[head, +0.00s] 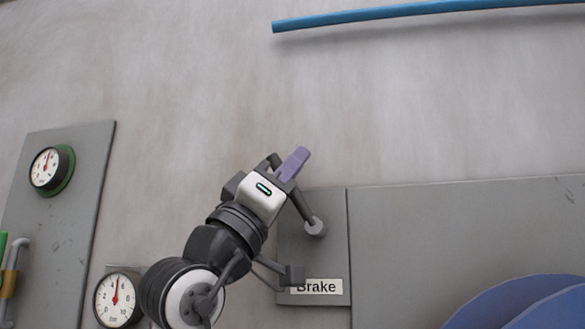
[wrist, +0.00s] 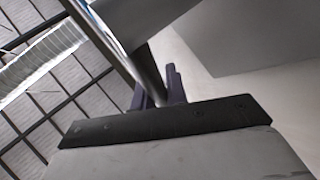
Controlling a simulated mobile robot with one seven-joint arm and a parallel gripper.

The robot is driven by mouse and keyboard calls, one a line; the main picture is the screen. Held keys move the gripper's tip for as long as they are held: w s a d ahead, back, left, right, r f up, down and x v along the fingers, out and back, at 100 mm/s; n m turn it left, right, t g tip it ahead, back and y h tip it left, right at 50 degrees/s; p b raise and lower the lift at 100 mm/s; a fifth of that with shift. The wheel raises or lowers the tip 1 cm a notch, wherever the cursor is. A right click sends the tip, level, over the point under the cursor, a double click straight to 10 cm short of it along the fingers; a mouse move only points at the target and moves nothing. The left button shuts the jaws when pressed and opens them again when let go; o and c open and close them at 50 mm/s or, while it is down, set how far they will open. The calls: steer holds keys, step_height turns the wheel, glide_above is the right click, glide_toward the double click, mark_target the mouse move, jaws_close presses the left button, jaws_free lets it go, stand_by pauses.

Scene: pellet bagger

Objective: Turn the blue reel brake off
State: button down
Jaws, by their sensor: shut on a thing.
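The brake lever (head: 304,207) is a grey rod on a round hub, mounted on a grey plate above a "Brake" label (head: 318,287). From its hub the rod leans up and to the left, and my gripper partly hides its far end. My gripper (head: 291,164) is shut on the lever, away from the hub; one purple finger shows in the head view. In the wrist view both dark purple fingers of my gripper (wrist: 158,90) stand on either side of the lever rod (wrist: 150,72). The blue reel (head: 535,305) is partly visible at the lower right.
A panel with a green-rimmed gauge (head: 68,145) stands at the left, and another gauge (head: 117,298) sits low beside my arm. A blue pipe (head: 430,12) runs along the top. The wall above the lever is bare.

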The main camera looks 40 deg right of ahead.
steer(key=c, duration=1.4)
jaws_free()
steer(key=b+v, duration=0.5)
steer(key=v, duration=0.9)
